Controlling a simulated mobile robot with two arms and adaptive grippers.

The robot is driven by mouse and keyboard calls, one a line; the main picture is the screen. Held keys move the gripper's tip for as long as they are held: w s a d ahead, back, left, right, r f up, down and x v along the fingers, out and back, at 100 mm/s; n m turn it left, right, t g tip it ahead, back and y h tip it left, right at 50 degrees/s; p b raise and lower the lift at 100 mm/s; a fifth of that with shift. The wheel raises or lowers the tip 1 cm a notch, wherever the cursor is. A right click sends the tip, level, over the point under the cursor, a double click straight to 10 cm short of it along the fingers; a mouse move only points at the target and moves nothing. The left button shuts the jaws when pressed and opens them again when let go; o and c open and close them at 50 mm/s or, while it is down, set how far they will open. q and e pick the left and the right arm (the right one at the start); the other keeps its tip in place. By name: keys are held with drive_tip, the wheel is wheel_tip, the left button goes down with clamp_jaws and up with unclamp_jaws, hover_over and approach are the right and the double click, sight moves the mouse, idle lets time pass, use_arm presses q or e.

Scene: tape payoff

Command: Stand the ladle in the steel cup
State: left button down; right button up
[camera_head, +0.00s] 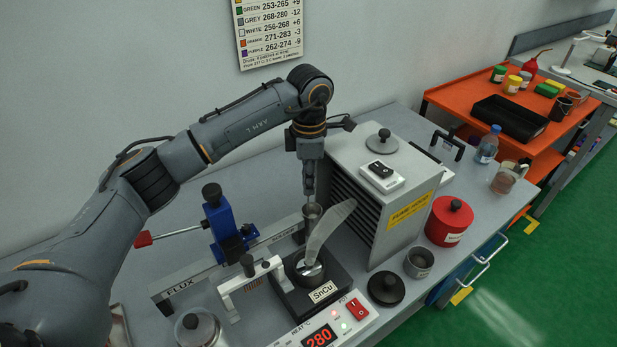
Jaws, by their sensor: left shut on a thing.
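My left gripper (310,187) points straight down above the solder pot and is shut on the upright handle of the ladle. The ladle's small dark metal bowl (312,213) shows just below the fingers; most of its handle is hidden by them. The dark solder pot (311,279), marked SnCu, stands in front of and below the ladle, with shiny metal inside. The steel cup (419,262) stands open and upright on the bench to the right, apart from the ladle. My right gripper is not in view.
A pale clear shield (330,227) slants up beside the ladle. The fume-hood box (385,190) stands close on the right. A blue clamp (226,228) stands left.

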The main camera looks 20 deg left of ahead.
use_arm(q)
drive_tip(key=c, duration=1.2)
unclamp_jaws()
wheel_tip(320, 180, up, 12)
drive_tip(key=shift+f, duration=0.1)
